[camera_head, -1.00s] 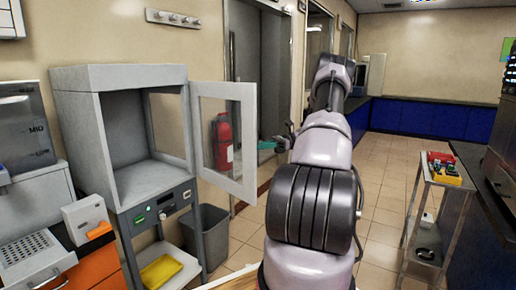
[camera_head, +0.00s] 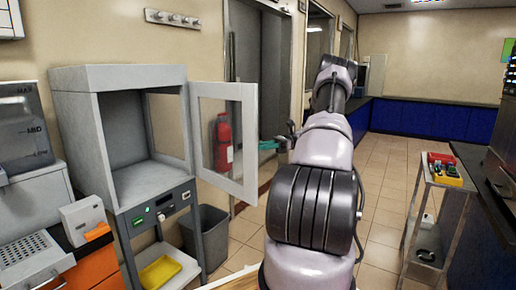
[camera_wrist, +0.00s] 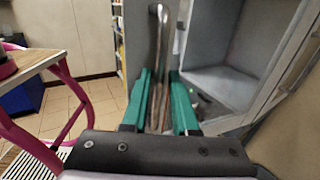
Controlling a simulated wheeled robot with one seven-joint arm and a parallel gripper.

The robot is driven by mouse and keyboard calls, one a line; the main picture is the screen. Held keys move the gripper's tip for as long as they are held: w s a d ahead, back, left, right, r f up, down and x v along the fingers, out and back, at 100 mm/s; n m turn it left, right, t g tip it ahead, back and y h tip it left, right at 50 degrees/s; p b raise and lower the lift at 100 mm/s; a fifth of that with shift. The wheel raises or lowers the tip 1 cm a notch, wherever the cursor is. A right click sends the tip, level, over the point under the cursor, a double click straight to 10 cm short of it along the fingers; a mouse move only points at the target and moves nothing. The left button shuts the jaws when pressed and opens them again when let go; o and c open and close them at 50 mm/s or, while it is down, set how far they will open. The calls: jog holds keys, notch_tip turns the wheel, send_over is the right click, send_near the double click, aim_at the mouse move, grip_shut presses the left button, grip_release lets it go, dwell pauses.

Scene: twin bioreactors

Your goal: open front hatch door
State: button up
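The front hatch door (camera_head: 247,145), a pale frame around a clear pane, stands swung well open on the right side of the grey cabinet (camera_head: 120,76). The cabinet's inside is bare in the head view. My gripper (camera_head: 268,145) is just right of the door's free edge, partly hidden behind my arm. In the wrist view, its two green fingers (camera_wrist: 162,102) are apart, with a long metal handle (camera_wrist: 160,50) seen between them. Whether the fingers touch it cannot be told. The cabinet's open inside shows at the right of that view.
A red fire extinguisher (camera_head: 222,142) shows through the door pane. A grey bin (camera_head: 212,240) stands below the door. A trolley (camera_head: 440,180) with coloured items stands at the right. Tiled floor (camera_head: 385,180) is clear beyond my arm.

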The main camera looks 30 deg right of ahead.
jog(key=d, duration=1)
jog(key=shift+s, duration=0.25)
